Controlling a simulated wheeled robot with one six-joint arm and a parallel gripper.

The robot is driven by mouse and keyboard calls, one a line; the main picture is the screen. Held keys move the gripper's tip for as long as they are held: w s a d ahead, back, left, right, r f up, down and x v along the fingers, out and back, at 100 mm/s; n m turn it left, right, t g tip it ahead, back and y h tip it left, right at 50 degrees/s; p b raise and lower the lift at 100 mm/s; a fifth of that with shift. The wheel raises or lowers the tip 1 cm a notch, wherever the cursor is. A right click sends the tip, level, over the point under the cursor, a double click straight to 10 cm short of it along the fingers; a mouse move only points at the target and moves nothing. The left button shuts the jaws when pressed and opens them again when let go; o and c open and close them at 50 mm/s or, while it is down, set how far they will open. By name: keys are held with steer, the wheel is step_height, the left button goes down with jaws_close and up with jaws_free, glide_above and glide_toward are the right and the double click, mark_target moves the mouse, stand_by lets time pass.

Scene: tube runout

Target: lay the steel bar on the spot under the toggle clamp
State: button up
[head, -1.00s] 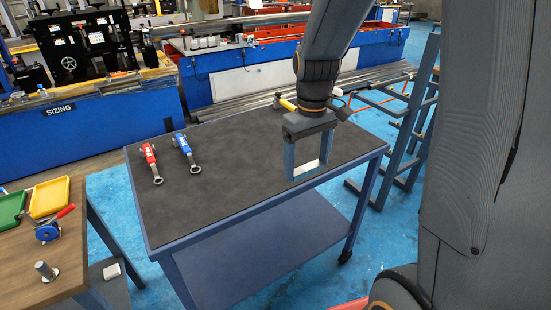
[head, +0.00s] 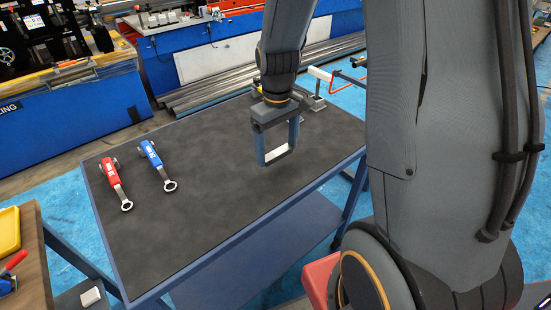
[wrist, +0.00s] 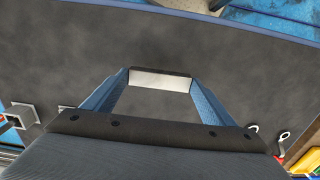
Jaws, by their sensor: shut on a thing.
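My gripper (head: 278,157) is shut on a short, pale steel bar (head: 281,152), held crosswise between the tips of its blue fingers. In the wrist view the bar (wrist: 160,80) spans the gap between both fingers. The bar is above the dark top of the blue cart; its exact height is hard to tell. At the left edge of the head view, a blue device with a red handle (head: 13,262) looks like the toggle clamp. It stands on the wooden bench (head: 32,250) and is mostly cut off. The spot under it is out of view.
A red wrench-like tool (head: 115,182) and a blue one (head: 157,164) lie on the cart top (head: 205,205), left of my gripper. Grey metal pieces (head: 312,102) stand at its far right corner. A yellow tray (head: 9,231) is on the bench.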

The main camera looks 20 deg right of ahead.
mark_target(277, 152)
steer(key=shift+f+p, duration=0.45)
steer(key=shift+f, duration=1.9)
steer(key=shift+f, duration=0.15)
steer(key=o, duration=1.4)
